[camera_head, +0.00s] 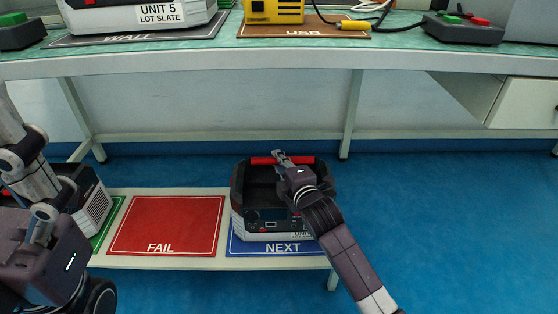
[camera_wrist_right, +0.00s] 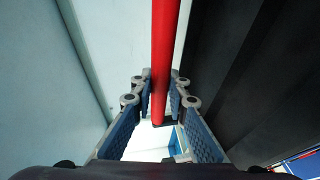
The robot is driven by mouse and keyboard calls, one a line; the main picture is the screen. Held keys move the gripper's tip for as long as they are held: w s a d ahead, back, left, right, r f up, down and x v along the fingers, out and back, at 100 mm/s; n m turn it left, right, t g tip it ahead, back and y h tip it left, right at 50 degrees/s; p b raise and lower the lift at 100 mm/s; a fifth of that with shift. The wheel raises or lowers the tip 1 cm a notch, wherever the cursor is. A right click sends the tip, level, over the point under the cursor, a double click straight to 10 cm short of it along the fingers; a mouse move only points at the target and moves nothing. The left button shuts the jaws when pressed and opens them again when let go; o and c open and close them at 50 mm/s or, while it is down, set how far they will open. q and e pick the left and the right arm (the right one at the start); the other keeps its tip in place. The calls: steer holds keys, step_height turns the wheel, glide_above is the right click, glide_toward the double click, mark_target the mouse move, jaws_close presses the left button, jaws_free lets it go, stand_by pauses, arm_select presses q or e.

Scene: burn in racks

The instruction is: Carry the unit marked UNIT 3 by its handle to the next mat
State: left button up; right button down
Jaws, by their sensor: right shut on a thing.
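The dark unit (camera_head: 262,217) with a light base and red handle (camera_head: 262,160) is over the blue NEXT mat (camera_head: 250,248) on the low bench. It looks upright; I cannot tell whether its base touches the mat. Its label is mostly hidden by my right arm, so the number is unreadable. My right gripper (camera_head: 279,156) is shut on the red handle, which also runs between the fingers in the right wrist view (camera_wrist_right: 165,50). My left gripper (camera_head: 45,225) is at the lower left, away from this unit; its fingers are not clear.
The red FAIL mat (camera_head: 165,225) is empty beside the NEXT mat. Another unit (camera_head: 88,205) stands on a green mat (camera_head: 108,222) at left, partly behind my left arm. The workbench (camera_head: 230,58) behind holds UNIT 5 (camera_head: 140,15) and a yellow device (camera_head: 272,10). Blue floor is free at right.

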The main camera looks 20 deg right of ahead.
steer(key=shift+w+r, duration=0.1)
steer(key=shift+r, duration=0.65)
steer(key=c, duration=2.2)
jaws_free()
steer(key=shift+f, duration=0.75)
steer(key=o, duration=0.3)
steer(key=shift+r, duration=0.1)
steer(key=shift+s, duration=0.25)
